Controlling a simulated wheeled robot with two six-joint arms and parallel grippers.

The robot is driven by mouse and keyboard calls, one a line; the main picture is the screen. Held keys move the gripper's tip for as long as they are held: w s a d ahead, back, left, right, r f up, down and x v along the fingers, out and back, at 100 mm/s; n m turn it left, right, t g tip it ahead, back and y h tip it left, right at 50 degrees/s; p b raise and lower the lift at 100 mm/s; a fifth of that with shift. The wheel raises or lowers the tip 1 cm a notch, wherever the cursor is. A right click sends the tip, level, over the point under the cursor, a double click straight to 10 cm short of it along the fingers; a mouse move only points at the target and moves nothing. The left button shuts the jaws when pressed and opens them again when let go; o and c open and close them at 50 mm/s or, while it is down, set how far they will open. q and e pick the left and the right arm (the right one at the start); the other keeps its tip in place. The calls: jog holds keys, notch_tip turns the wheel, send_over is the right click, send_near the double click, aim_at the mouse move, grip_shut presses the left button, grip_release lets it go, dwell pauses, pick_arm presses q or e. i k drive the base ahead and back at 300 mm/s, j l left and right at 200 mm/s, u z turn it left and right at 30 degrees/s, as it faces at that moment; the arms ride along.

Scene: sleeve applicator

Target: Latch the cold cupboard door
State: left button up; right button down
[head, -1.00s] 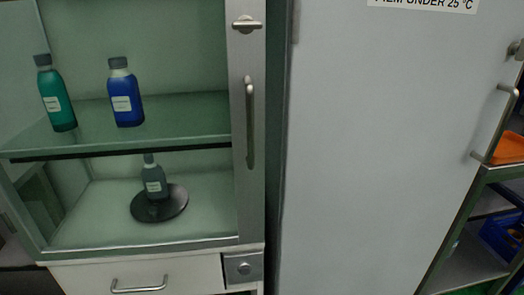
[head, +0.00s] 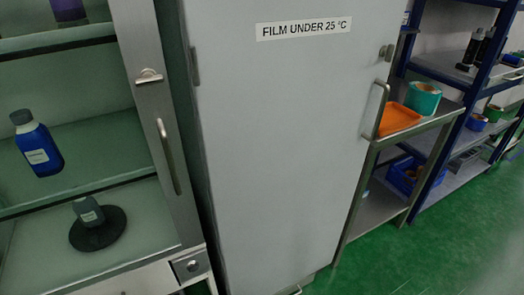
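The cold cupboard door (head: 270,140) is a tall grey panel in the middle of the head view. It carries a label (head: 303,29) reading "FILM UNDER 25 °C". A bar handle (head: 377,110) runs down its right side, with a small metal latch knob (head: 386,53) above it at the right edge. The door looks closed or nearly so; whether it is latched I cannot tell. Neither of my grippers is in view.
A glass-fronted cabinet (head: 158,115) with bottles stands at the left. Right of the cupboard is a metal trolley (head: 420,128) with an orange tray (head: 399,119) and a teal container (head: 423,97). Blue shelving (head: 482,52) stands behind it. Green floor (head: 440,240) is open at lower right.

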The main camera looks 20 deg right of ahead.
aim_at(388, 51)
jog(key=z, duration=1.4)
